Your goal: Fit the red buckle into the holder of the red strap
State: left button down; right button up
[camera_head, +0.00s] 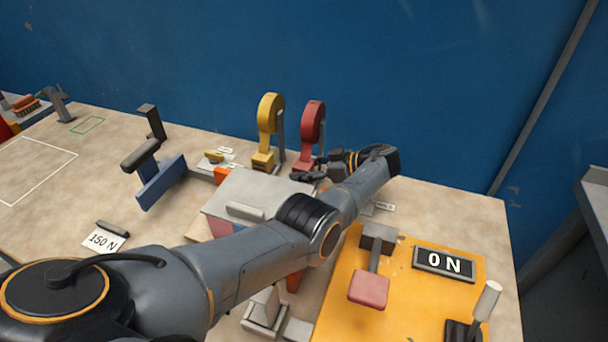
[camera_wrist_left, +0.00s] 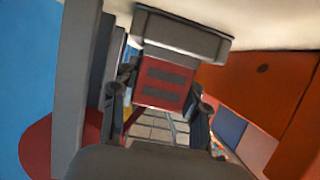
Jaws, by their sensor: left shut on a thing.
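The red strap reel (camera_head: 312,122) stands on a grey post at the back of the table. My left arm reaches across from the lower left, and my left gripper (camera_head: 310,174) is low beside the foot of this reel. In the left wrist view the gripper (camera_wrist_left: 160,112) is shut on a red block with two dark slots, apparently the red buckle (camera_wrist_left: 166,82). A grey piece (camera_wrist_left: 182,36) lies right against its far end; I cannot tell whether this is the holder or whether the buckle sits in it. My right gripper is not in view.
A yellow reel (camera_head: 269,125) stands left of the red one. A grey-lidded box (camera_head: 240,190) lies below them, partly hidden by my arm. An orange board (camera_head: 420,300) with a red-padded lever (camera_head: 370,287) and a "0 N" display (camera_head: 444,264) is at the right.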

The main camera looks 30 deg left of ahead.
pick_arm(q)
jog(key=shift+r, duration=0.15)
jog(key=shift+f, duration=0.25)
jog(key=c, duration=1.1)
grip_release()
jog(key=shift+b, duration=0.3)
jog(key=shift+c, duration=0.2)
jog(key=o, duration=0.4)
jog(key=shift+o, duration=0.2)
